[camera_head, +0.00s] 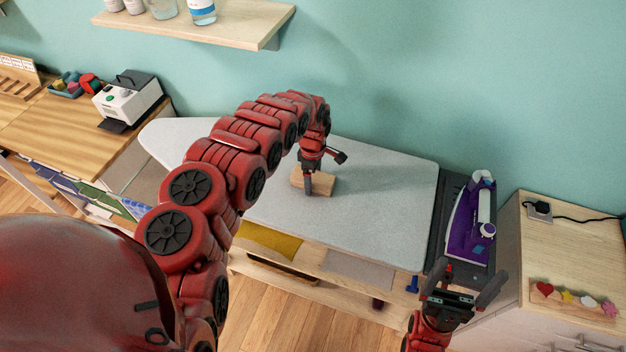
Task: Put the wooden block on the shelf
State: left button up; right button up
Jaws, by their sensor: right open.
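The wooden block (322,186) lies on the grey ironing board (385,205), near its middle. My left gripper (309,183) points down at the block, with a finger in front of its near side. The far finger is not clearly visible, so I cannot tell whether the jaws grip the block. The wooden shelf (272,22) is on the wall at the upper left, holding white jars and bottles. My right gripper (462,284) is open and empty at the lower right, in front of the iron's stand.
A purple iron (468,230) rests on the dark stand (447,215) at the board's right end. A wooden-topped cabinet (560,250) with a cable and colourful shapes stands at the right. A white machine (127,100) sits on the left table (60,130).

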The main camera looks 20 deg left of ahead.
pick_arm(q)
grip_shut()
jog(key=shift+r, duration=0.1)
dwell(0.3)
